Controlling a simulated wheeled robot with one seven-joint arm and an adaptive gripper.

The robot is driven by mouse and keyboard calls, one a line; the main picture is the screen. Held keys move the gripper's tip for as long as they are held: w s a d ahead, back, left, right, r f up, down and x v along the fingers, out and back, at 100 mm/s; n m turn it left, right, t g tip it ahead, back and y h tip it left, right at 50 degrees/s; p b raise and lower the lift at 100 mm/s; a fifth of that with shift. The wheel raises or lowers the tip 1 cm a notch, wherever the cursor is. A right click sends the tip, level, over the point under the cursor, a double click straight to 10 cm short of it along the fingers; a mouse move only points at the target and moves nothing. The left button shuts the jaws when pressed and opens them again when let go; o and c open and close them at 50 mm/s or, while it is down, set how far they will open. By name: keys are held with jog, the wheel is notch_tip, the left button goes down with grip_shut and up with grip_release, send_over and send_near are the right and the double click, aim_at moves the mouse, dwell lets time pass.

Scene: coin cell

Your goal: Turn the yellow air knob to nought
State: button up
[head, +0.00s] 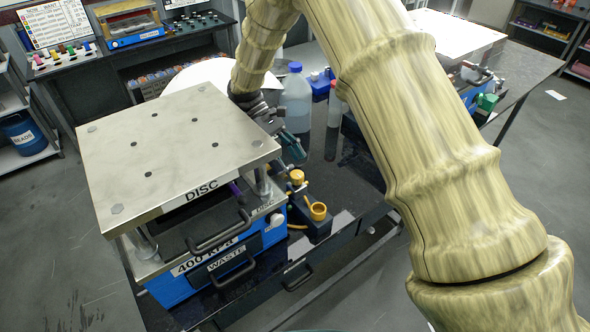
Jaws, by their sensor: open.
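A small yellow knob-like part (297,176) shows at the right side of the blue press labelled "DISC" and "400 KPA" (185,283). A second yellow piece, round and hollow like a ring or cup (318,211), sits on a dark block just in front of it. I cannot tell for sure which is the air knob, and no scale mark is readable. My gripper (293,151) is open, pointing down beside the press's top plate, just above and behind the upper yellow part. It appears apart from both yellow pieces. Its fingertips are small and partly hidden.
The press's steel top plate (180,150) stands close left of my gripper. A clear bottle (296,100) stands behind it. Handled drawers, one labelled "WASTE" (228,262), face front. My arm covers much of the right side. Dark bench top (345,180) lies bare right of the yellow pieces.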

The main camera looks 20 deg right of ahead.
jog(key=v, duration=0.7)
jog(key=shift+f, duration=0.1)
